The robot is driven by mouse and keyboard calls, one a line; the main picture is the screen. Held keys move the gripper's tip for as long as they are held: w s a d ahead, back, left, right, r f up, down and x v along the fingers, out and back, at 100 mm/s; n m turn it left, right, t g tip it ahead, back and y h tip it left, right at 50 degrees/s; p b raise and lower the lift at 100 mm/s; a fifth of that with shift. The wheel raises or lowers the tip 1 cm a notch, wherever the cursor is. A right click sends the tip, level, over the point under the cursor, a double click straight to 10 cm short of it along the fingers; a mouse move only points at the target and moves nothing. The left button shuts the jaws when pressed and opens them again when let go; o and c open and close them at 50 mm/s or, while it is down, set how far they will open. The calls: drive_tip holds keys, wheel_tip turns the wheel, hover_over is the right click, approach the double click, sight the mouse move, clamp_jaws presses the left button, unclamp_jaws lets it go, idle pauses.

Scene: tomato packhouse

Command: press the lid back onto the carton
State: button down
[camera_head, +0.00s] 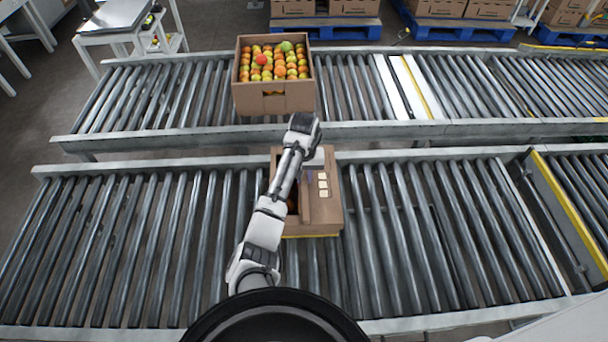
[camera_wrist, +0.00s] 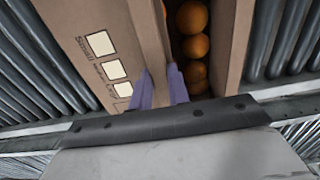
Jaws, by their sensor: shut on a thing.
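The carton (camera_head: 320,225) is a brown cardboard box on the near roller conveyor, partly behind my arm. Its lid (camera_head: 325,205) is a brown panel with several pale label squares, lying over the right part of the carton. A gap on the left side is open. In the wrist view the lid (camera_wrist: 95,15) lies to the left, and orange fruit shows in the gap beside the carton's wall (camera_wrist: 232,45). My gripper (camera_wrist: 163,88) has purple fingers, shut on the lid's edge next to the gap. The fingertips are mostly hidden in the head view.
An open crate (camera_head: 273,102) full of red, orange and green tomatoes stands on the far conveyor (camera_head: 170,95). The near conveyor (camera_head: 120,240) has bare rollers on both sides of the carton. A yellow-edged rail (camera_head: 567,210) crosses at the right. Stacked boxes on blue pallets stand behind.

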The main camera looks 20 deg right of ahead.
drive_tip(key=shift+f, duration=0.35)
drive_tip(key=c, duration=1.3)
unclamp_jaws()
drive_tip(key=shift+c, duration=1.4)
wheel_tip(320, 180, up, 6)
drive_tip(key=p, duration=0.5)
drive_tip(key=shift+f, duration=0.15)
drive_tip(key=shift+r+p, duration=0.85)
drive_tip(key=shift+r, duration=0.35)
